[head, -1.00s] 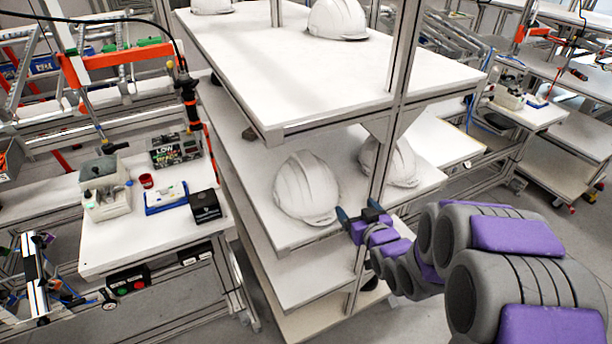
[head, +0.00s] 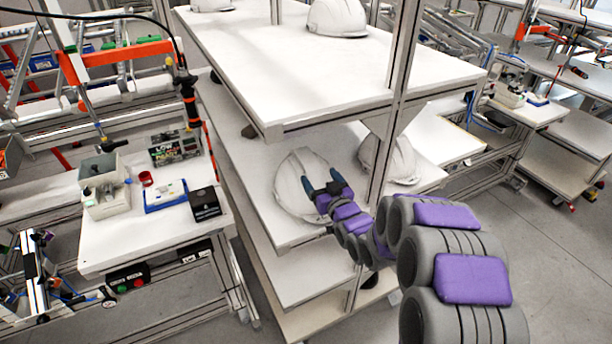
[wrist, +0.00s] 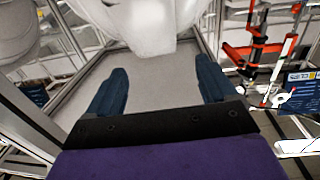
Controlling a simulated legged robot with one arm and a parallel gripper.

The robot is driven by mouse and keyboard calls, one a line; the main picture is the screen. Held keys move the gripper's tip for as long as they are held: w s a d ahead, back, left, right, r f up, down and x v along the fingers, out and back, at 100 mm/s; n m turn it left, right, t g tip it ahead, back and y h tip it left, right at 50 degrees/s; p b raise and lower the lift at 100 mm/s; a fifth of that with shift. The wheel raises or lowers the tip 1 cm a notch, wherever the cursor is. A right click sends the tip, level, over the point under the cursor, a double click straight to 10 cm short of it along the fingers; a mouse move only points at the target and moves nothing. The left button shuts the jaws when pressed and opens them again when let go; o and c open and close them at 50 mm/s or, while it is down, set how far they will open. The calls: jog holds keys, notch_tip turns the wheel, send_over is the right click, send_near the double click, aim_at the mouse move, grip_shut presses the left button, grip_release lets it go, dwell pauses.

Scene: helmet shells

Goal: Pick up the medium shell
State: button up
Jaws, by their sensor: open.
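A white helmet shell (head: 291,188) rests on the middle shelf (head: 240,165) of the rack, near its front edge. My gripper (head: 322,180) is in front of this shell in the head view and covers part of its right side. In the wrist view the gripper (wrist: 160,88) has its two blue fingers wide apart with nothing between them. The white shell (wrist: 150,22) shows just beyond the fingertips at the top of that view. A second white shell (head: 390,158) sits on the same shelf to the right, partly behind a rack post. Which shell is the medium one I cannot tell.
More white shells stand on the top shelf (head: 330,75), one (head: 338,18) near the right post. The upright rack post (head: 383,150) is close to my gripper's right. A workbench (head: 150,235) with small boxes and tools stands at the left.

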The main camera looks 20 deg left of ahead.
aim_at(313, 167)
jog(key=shift+b+x, duration=0.5)
jog(key=shift+x, duration=3.5)
jog(key=shift+d+f, duration=0.15)
jog(key=shift+d, duration=0.05)
grip_shut()
